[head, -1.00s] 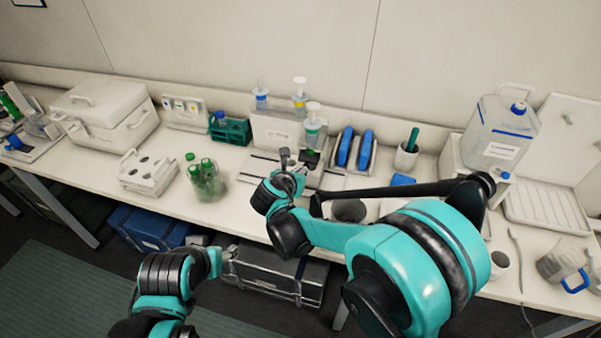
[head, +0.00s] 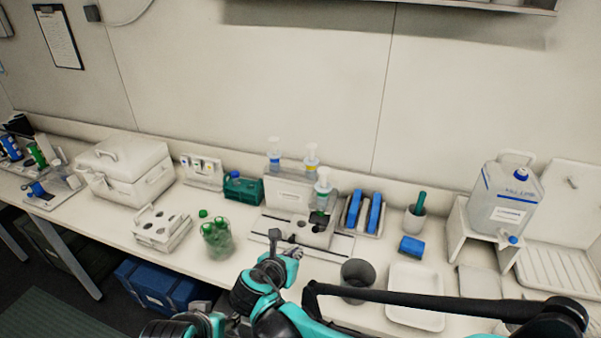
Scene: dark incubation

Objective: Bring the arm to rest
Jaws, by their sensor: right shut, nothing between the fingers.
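My right arm comes in from the lower right. Its gripper (head: 276,240) is shut and empty, at the front edge of the dispenser stand (head: 290,190). I cannot tell whether it touches the stand. My left arm (head: 205,320) shows only as a small part at the bottom edge, low in front of the bench. Its fingers are too small and too hidden behind the right arm to tell open from shut.
Near the right gripper stand green-capped bottles (head: 216,238), a white rack (head: 162,229) and a dark grey cup (head: 358,279). A white tray (head: 416,316) and a jug on a stand (head: 503,197) are to the right. Bare bench (head: 205,268) shows in front of the bottles.

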